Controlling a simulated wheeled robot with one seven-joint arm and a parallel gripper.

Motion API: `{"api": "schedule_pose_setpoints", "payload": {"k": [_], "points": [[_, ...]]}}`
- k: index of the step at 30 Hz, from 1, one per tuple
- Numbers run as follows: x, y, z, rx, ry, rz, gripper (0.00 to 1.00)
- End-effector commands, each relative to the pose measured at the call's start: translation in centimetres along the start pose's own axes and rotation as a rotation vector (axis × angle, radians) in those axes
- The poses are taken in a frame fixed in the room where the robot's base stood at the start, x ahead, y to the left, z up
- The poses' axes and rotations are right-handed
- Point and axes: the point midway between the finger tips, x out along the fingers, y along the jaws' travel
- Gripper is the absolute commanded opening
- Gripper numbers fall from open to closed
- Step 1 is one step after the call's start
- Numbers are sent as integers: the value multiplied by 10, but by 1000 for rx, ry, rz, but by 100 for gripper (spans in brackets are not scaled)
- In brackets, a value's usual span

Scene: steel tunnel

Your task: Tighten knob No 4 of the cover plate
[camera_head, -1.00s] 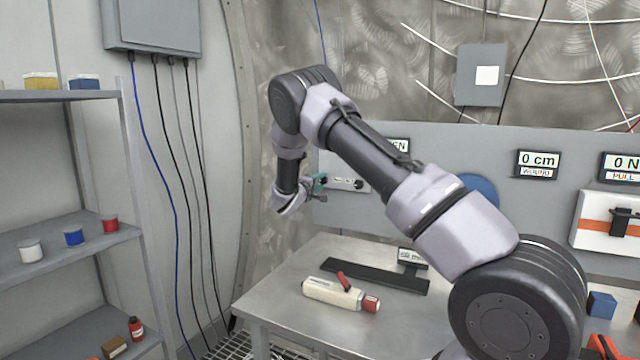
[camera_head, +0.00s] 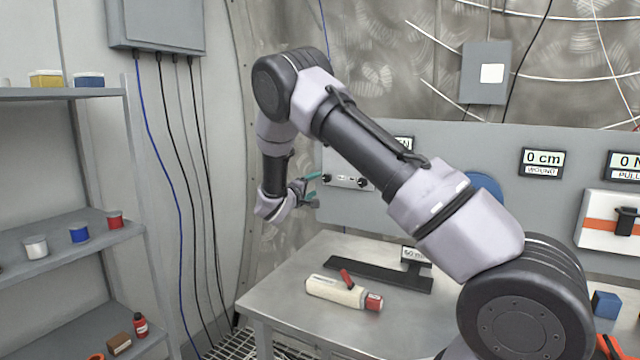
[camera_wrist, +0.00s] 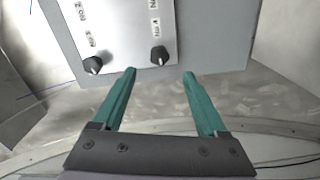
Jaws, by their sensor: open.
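The pale cover plate (camera_head: 345,182) is on the grey panel, partly behind my arm in the head view. In the wrist view the cover plate (camera_wrist: 130,22) shows two dark knobs: a left knob (camera_wrist: 93,65) and a right knob (camera_wrist: 159,55). Their labels are tilted and too small to read surely, so I cannot tell which is No 4. My gripper (camera_wrist: 158,75) is open and empty, its teal fingers pointing at the panel. The right knob lies just beyond and between the fingertips, apart from them. In the head view my gripper (camera_head: 314,189) is at the plate's left edge.
A metal table (camera_head: 290,310) below the panel bears a cream-and-red tool (camera_head: 337,290) and a dark flat bar (camera_head: 375,274). A shelf (camera_head: 60,240) with small containers stands at left. A white box with an orange band (camera_head: 605,225) is on the panel at right.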

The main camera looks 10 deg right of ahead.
Motion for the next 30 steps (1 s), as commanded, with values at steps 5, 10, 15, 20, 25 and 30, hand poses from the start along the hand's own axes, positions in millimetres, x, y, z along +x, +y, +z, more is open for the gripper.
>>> {"api": "schedule_pose_setpoints", "payload": {"k": [5, 10, 15, 20, 25, 30], "points": [[-22, 0, 0, 0, 0, 0, 75], [-29, 0, 0, 0, 0, 0, 75], [-29, 0, 0, 0, 0, 0, 75], [-25, 7, 8, 10, -28, -8, 75], [-12, 48, 57, 70, -201, -75, 75], [-14, 97, 132, 170, -439, -215, 75]]}}
